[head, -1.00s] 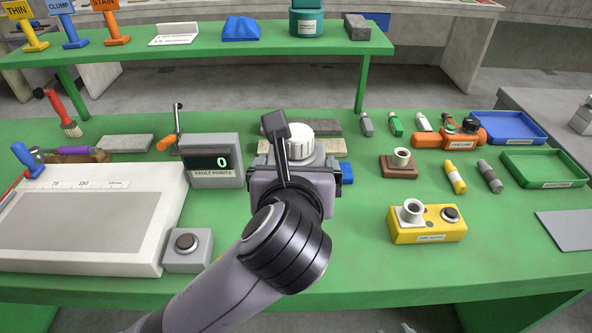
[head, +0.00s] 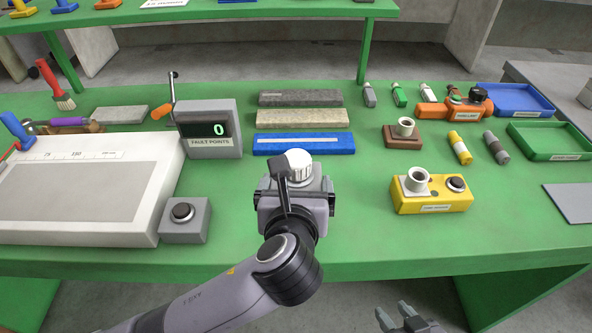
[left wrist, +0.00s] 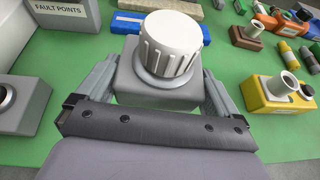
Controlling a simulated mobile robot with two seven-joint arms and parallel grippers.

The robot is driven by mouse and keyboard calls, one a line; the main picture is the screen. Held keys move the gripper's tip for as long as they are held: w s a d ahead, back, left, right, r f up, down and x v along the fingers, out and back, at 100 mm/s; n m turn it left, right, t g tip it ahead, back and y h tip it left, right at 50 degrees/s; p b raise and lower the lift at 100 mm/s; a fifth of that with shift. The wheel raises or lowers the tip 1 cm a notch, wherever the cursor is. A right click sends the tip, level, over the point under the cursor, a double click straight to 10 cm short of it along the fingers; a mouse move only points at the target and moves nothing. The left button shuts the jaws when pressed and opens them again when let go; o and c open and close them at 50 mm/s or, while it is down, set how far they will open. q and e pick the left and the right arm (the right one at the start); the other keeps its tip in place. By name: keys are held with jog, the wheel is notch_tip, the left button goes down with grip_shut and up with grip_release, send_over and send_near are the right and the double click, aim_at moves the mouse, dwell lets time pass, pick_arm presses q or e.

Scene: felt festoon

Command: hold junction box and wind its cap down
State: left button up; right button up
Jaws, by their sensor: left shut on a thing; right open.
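The junction box is a grey block (left wrist: 150,87) with a white ribbed round cap (left wrist: 171,45) on its top. In the head view the white cap (head: 299,163) shows just beyond my left gripper (head: 297,188). My left gripper (left wrist: 158,88) is shut on the box, one finger on each side of it, with the cap upright above the fingers. Whether the box touches the bench is hidden. My right gripper (head: 405,318) is open and empty at the bottom edge of the head view, in front of the bench.
Blue (head: 304,144), tan (head: 300,118) and dark grey (head: 300,98) bars lie beyond the box. A fault points display (head: 210,131) and a grey button box (head: 186,220) stand left. A yellow box (head: 432,192) stands right. Green bench (head: 360,225) between is clear.

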pick_arm(q)
notch_tip(320, 180, down, 8)
jog(key=shift+r+b, duration=0.15)
jog(key=shift+b, duration=0.95)
